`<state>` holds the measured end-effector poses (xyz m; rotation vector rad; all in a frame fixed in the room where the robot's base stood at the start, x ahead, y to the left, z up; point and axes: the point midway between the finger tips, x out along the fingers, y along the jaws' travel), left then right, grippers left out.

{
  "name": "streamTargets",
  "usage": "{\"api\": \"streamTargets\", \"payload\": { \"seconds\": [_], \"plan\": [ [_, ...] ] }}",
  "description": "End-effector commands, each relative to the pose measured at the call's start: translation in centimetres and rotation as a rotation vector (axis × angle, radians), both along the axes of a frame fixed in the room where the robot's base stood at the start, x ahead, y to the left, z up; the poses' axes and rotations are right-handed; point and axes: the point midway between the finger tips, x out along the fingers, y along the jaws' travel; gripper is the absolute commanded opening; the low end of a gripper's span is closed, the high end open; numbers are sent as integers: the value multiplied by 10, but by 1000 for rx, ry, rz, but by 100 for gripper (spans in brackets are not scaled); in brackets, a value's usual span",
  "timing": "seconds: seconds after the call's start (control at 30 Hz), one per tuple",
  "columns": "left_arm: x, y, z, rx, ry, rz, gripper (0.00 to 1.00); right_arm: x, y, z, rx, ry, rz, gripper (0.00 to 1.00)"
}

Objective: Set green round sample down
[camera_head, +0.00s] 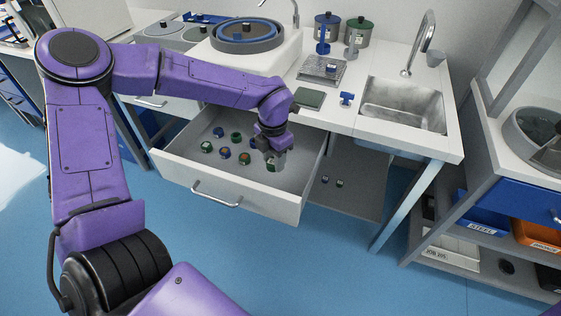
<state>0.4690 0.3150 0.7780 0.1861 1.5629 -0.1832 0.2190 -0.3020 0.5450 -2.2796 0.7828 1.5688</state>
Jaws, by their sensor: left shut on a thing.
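My left gripper (274,156) reaches down into the open drawer (230,187), near its right side. It is shut on a small greenish sample (271,166), mostly covered by the fingers, at or just above the drawer floor; I cannot tell whether it touches. Several small round samples lie on the drawer floor to the left of the gripper, among them a green one (206,147), another green one (236,136) and a blue-rimmed one (225,153). My right gripper is not in view.
The white counter (385,137) lies behind the drawer, with a sink (405,103), a dark green pad (309,98) and a blue item (346,99). The drawer's front wall and handle (215,197) are close. The drawer floor's front left is bare.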

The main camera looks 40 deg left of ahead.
Motion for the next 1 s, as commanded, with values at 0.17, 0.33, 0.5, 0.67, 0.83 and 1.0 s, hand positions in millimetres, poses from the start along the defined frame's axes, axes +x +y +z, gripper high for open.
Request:
{"api": "streamTargets", "payload": {
  "seconds": [0.17, 0.33, 0.5, 0.67, 0.83, 1.0],
  "plan": [
    [35, 6, -40, 2, 4, 0, 8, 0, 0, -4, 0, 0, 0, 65],
    [51, 8, -57, 0, 1, 0, 8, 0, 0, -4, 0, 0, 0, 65],
    [56, 8, -79, 1, 4, -3, 8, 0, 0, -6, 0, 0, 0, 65],
    [57, 8, -94, -1, -1, -1, 8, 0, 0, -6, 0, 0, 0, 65],
    [57, 8, -94, -1, -1, -1, 8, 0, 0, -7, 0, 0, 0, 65],
    [57, 8, -97, 0, -1, -2, 56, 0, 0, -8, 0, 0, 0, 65]
  ]
}}
